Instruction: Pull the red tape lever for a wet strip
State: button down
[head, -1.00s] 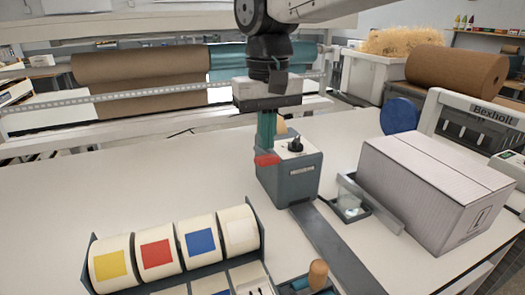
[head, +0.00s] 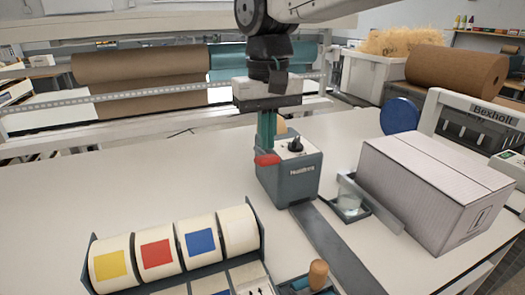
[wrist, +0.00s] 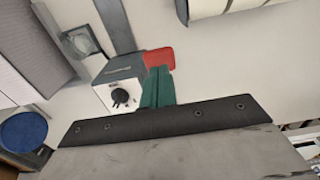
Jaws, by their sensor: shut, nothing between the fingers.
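The tape dispenser (head: 291,180) is a grey box with a white top and a black knob, standing on the white table. Its red lever (head: 267,160) sticks out at the box's left side; it also shows in the wrist view (wrist: 159,57). My gripper (head: 266,148) points down at the dispenser's left side, its green fingers shut with nothing between them. The fingertips are right at the red lever and overlap it in both views; I cannot tell whether they touch it. A grey strip (head: 330,245) runs from the dispenser's front toward the near edge.
A closed carton (head: 428,190) stands right of the dispenser, with a small tray holding a clear cup (head: 349,203) between them. A rack of label rolls (head: 175,245) stands at the front left. The table's left is clear.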

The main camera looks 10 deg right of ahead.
aim_at(267, 157)
jog(key=shift+f, duration=4.6)
jog(key=shift+r, duration=6.05)
